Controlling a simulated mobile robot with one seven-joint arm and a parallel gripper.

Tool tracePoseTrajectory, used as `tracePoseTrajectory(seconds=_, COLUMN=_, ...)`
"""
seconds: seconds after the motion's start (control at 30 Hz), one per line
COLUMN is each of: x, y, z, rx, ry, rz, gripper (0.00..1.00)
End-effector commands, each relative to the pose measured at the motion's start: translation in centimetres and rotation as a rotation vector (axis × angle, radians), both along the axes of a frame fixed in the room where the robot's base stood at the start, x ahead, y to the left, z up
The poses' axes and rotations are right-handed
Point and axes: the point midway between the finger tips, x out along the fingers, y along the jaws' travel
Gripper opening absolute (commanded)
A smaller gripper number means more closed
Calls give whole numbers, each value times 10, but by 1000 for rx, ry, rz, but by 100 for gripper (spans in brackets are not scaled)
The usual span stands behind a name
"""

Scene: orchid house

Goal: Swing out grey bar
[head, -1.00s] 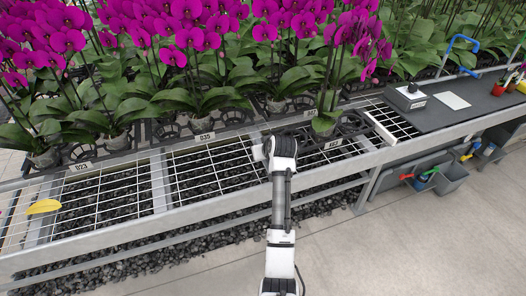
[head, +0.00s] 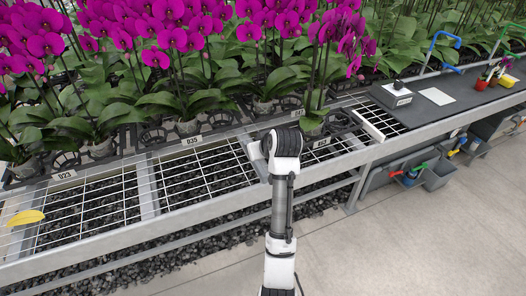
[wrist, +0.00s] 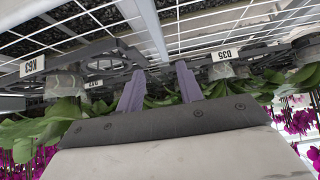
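I cannot tell for sure which part is the task's grey bar. Grey metal rails run along the wire-mesh bench, with a long front rail (head: 200,208) and a cross rail (head: 147,188). A short pale bar (head: 367,123) lies at the left end of the dark worktop. My gripper's two purple-grey fingers (wrist: 160,90) stand apart with nothing visibly held between them. In the wrist view they point toward a grey rail (wrist: 145,25), the mesh and the orchid trays. In the head view my arm reaches over the bench front and its wrist hides the fingers.
Potted purple orchids (head: 185,120) in black trays fill the bench's back. A yellow leaf (head: 25,217) lies on the mesh at left. Floor at front right is clear.

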Motion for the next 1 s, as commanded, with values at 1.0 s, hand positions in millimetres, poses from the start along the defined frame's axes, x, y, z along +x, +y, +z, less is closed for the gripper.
tracePoseTrajectory(seconds=1.0, x=-7, y=59, z=74, rx=31, ry=-245, rz=51, gripper=36)
